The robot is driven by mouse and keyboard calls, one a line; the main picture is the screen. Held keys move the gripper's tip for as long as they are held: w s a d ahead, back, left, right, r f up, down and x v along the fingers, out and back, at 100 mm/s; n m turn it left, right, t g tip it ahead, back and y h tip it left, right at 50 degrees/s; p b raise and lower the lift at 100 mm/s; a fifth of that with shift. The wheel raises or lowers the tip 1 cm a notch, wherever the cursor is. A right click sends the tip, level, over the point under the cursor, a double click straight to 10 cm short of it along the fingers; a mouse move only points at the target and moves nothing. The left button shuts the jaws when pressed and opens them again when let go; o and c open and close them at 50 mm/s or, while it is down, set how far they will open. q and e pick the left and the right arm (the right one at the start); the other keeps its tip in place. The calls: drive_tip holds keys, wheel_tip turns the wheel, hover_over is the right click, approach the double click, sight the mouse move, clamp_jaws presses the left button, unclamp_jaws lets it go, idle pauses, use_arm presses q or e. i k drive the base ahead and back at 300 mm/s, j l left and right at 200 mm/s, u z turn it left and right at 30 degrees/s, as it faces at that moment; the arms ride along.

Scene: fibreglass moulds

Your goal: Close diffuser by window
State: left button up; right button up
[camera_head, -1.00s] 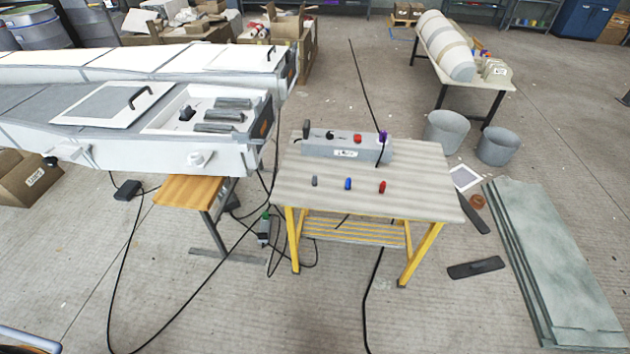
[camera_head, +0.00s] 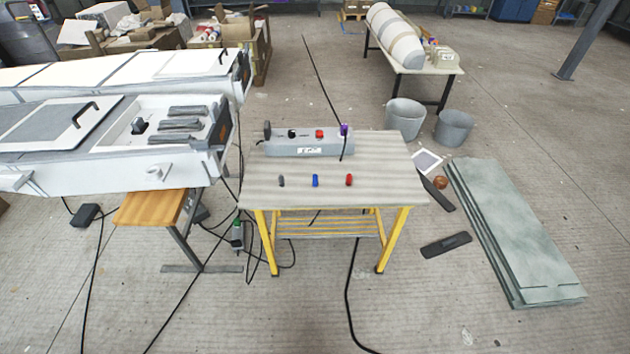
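Two long white mould-like units lie at the left, one behind the other. The near unit (camera_head: 95,178) has a grey-topped panel (camera_head: 55,124) with a black handle (camera_head: 86,112) and an open-topped section (camera_head: 110,143) holding dark grey bars (camera_head: 180,124) and a black knob. The far unit (camera_head: 90,72) has a pale panel with a black handle (camera_head: 223,55). I cannot tell which part is the diffuser, and no window shows. Neither of my grippers is in view.
A table with yellow legs (camera_head: 262,245) carries a grey control box (camera_head: 300,142) and three small coloured pieces. Black cables cross the floor. Buckets (camera_head: 405,118), dark strips and stacked greenish sheets (camera_head: 515,230) lie to the right. The floor at front is mostly clear.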

sight(58, 124)
drive_tip(key=j+u, duration=0.1)
drive_tip(key=u, duration=1.4)
